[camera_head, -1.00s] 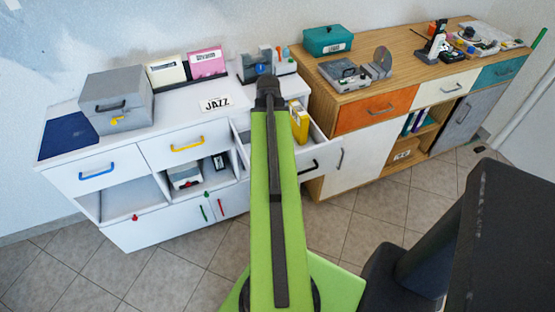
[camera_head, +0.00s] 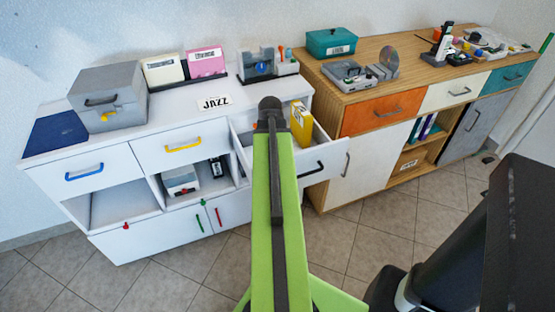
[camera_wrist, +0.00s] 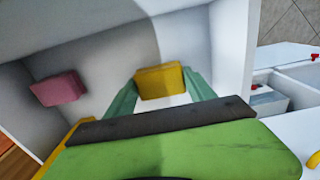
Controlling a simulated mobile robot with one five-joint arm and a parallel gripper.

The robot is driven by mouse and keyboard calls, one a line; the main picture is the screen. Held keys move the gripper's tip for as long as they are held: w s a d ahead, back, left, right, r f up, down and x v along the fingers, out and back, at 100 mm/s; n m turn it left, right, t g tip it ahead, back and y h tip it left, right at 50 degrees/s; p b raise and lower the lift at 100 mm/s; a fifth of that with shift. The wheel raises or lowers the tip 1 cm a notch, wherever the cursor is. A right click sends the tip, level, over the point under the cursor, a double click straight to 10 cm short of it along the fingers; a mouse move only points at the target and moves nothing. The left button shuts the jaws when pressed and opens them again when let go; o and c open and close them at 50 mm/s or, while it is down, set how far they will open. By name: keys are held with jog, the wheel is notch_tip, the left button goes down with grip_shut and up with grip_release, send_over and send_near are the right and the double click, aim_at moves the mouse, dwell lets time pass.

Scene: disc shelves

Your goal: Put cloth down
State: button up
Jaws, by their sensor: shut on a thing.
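My gripper (camera_wrist: 160,92) shows in the wrist view as two teal fingers. They are shut on a small yellow block-like piece, which I take to be the cloth (camera_wrist: 161,80). It is over the inside of the open white drawer (camera_head: 243,143). In the head view my green arm reaches toward this drawer, and its dark wrist hides the gripper and the cloth. I cannot tell whether the cloth touches the drawer floor. A pink block (camera_wrist: 58,88) is in the drawer, left of the cloth and apart from it.
A yellow case (camera_head: 301,124) stands upright at the drawer's right side. The white cabinet top holds a grey box (camera_head: 108,98), a JAZZ label (camera_head: 214,103) and disc holders. A wooden cabinet (camera_head: 330,85) with a teal box (camera_head: 331,41) adjoins on the right.

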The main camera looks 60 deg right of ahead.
jog(key=shift+f, duration=0.2)
jog(key=o, duration=1.2)
jog(key=shift+r, duration=0.1)
notch_tip(320, 180, up, 12)
jog(key=p, duration=1.2)
jog(key=shift+r, duration=0.2)
